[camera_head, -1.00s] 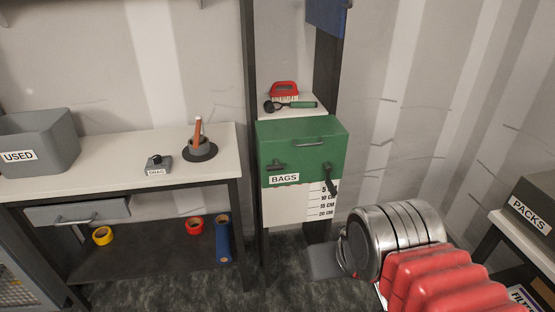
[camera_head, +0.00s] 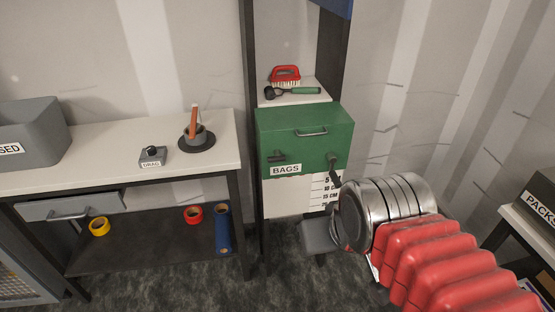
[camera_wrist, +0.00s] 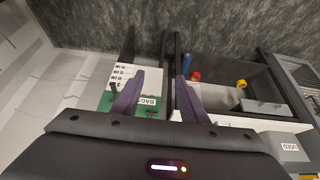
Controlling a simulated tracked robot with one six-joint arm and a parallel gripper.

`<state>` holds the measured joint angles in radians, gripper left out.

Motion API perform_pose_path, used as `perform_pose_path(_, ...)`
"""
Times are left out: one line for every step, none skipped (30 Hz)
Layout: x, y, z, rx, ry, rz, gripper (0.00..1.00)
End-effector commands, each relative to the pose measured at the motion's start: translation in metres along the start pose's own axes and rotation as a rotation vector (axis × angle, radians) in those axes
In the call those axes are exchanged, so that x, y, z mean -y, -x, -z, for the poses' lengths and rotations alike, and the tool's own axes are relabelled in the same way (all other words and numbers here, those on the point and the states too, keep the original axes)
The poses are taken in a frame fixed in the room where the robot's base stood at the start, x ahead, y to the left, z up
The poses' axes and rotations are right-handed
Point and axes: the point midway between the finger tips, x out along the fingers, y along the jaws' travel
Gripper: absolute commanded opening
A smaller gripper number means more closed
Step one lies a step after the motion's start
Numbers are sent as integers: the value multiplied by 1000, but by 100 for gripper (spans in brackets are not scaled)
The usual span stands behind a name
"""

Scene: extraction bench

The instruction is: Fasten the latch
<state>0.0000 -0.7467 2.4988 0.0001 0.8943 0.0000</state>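A green box (camera_head: 300,120) labelled BAGS stands on a shelf post, with a grey handle near its top edge. A dark lever (camera_head: 334,172) hangs tilted down at the right of its front, partly hidden by my arm. A short dark fitting (camera_head: 277,157) sits at the left of the front. In the wrist view, the green box (camera_wrist: 113,103) shows near the left finger, partly covered. My gripper (camera_wrist: 159,76) is open, its two dark fingers apart and nothing seen between them. In the head view it is a grey block (camera_head: 320,235) below and in front of the box.
A brush (camera_head: 285,75) and a green-handled tool (camera_head: 295,91) lie on the shelf above the box. A PACKS box (camera_head: 542,200) is at far right.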

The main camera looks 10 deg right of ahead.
Motion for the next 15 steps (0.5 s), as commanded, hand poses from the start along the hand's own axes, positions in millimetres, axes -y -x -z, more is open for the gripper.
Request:
perform_pose_path(0,-2,2,-3,0,0,43)
perform_pose_path(0,-4,5,-8,0,0,45)
perform_pose_path(0,-7,8,-14,0,0,48)
perform_pose_path(2,-10,12,-22,1,1,50)
perform_pose_path(4,-13,16,-30,2,2,52)
perform_pose_path(4,-18,23,-44,2,2,55)
perform_pose_path(5,-22,29,-56,2,2,57)
perform_pose_path(5,-27,35,-69,2,2,59)
perform_pose_path(4,-34,44,-88,2,2,62)
perform_pose_path(4,-39,51,-103,2,2,64)
perform_pose_path(4,-45,58,-119,2,2,66)
perform_pose_path(4,-52,67,-142,1,2,66)
perform_pose_path(4,-58,74,-158,1,2,66)
perform_pose_path(4,-63,80,-174,1,2,66)
perform_pose_path(4,-71,89,-197,1,2,66)
